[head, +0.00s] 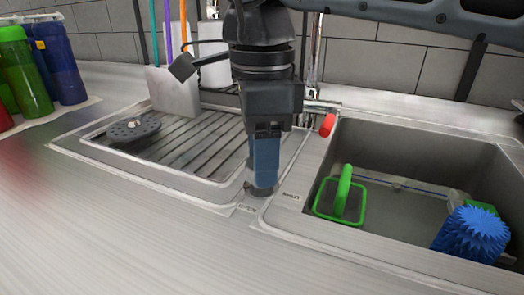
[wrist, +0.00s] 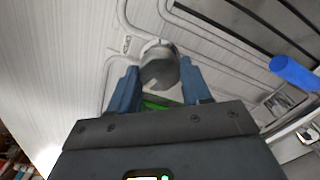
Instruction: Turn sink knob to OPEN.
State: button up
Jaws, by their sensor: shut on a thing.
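The sink knob (wrist: 160,66) is a grey rounded piece on the metal rim between the drainboard and the basin. In the wrist view it sits between the two blue fingers of my gripper (wrist: 158,84). In the head view my gripper (head: 264,184) points down at the rim, shut on the knob, and its fingers hide most of it. The OPEN label (head: 247,208) is on the rim just in front of the knob. Another label (head: 291,197), apparently SHUT, is to its right. The knob's exact pointing direction is hard to tell.
A basin (head: 400,135) at right holds a green-handled item (head: 343,190) and a blue spiky ball (head: 472,235). The ribbed drainboard (head: 190,145) is left, with bottles (head: 60,60) beyond. The front counter is clear.

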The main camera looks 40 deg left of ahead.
jog(key=m, duration=0.6)
jog(key=shift+m, duration=0.3)
jog(key=m, duration=0.6)
jog(key=shift+m+b, duration=0.3)
jog(key=shift+b, duration=0.1)
jog(key=o, duration=1.1)
jog(key=shift+c, duration=0.2)
jog(key=shift+r, duration=0.1)
jog(key=shift+r, duration=3.8)
jog(key=shift+p, duration=0.3)
